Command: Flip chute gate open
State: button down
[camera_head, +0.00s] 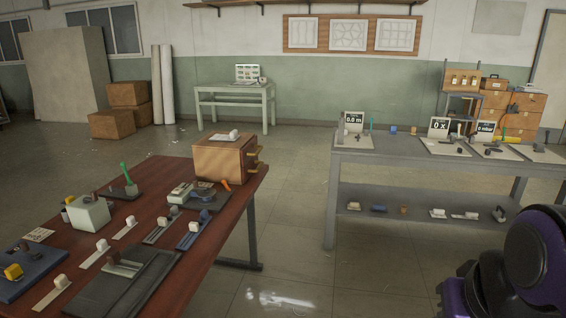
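I cannot tell for sure which item is the chute gate. A wooden box (218,161) stands at the far end of the dark red table, with a small white piece on top and wooden pegs on its right side. A small orange handle (226,185) shows at its lower front. A green upright lever (126,174) stands on a dark plate further left. A white box (88,214) with small knobs sits nearer. My purple and black arm link (535,258) shows at the lower right; my gripper is outside the view.
The dark red table (212,243) holds several small slider plates and a dark tray (150,275). A grey bench (420,168) on the right carries several small devices with displays, and more items on its lower shelf. Open floor (295,215) lies between the two tables.

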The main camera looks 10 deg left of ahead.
aim_at(69, 200)
jog(key=i+l+u, duration=0.2)
jog(key=i, duration=0.95)
jog(key=i+j+u, duration=0.1)
jog(key=i+u, duration=0.85)
jog(key=i+j+u, duration=0.55)
jog(key=i, duration=0.35)
jog(key=k+j+u, duration=0.15)
jog(key=k, duration=0.15)
jog(key=i+l+z, duration=0.2)
jog(key=i+j, duration=0.05)
jog(key=i, duration=0.05)
